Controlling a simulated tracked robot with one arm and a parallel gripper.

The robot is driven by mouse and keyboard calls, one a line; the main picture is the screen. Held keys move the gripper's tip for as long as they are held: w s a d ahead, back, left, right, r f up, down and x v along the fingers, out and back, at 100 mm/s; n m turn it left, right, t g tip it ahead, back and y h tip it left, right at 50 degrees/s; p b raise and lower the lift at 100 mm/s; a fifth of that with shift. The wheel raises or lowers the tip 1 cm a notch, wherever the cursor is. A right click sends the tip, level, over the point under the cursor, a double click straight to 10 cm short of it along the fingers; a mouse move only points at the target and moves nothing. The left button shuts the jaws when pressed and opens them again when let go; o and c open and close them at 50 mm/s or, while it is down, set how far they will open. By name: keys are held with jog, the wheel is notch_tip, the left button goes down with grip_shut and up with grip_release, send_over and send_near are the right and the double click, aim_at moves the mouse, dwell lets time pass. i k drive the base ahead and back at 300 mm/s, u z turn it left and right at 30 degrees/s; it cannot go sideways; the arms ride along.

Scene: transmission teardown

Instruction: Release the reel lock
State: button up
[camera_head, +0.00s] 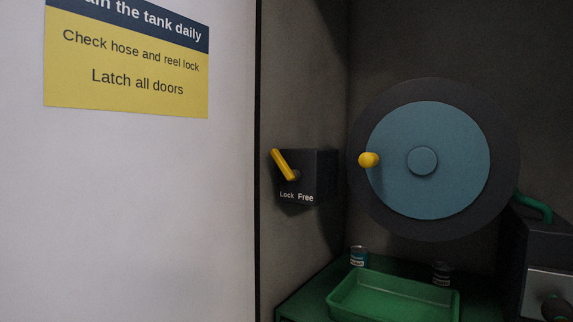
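The reel lock is a dark box (318,176) on the side wall of the recess, left of the reel. Its yellow lever (282,164) tilts up to the left from its pivot. The labels under it read "Lock" on the left and "Free" on the right, so the lever leans to the Lock side. The reel (470,160) has a blue disc, a dark rim and a yellow knob (369,160) at its left. My gripper does not show in this view.
A white panel (130,220) with a yellow notice (126,75) fills the left side. Below the reel, a green tray (345,311) and two small cans (358,256) (441,272) stand on a green surface. A dark machine with a green hose (536,206) is at lower right.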

aim_at(290, 174)
jog(key=z, duration=0.1)
jog(key=i, duration=1)
jog(key=u, duration=0.1)
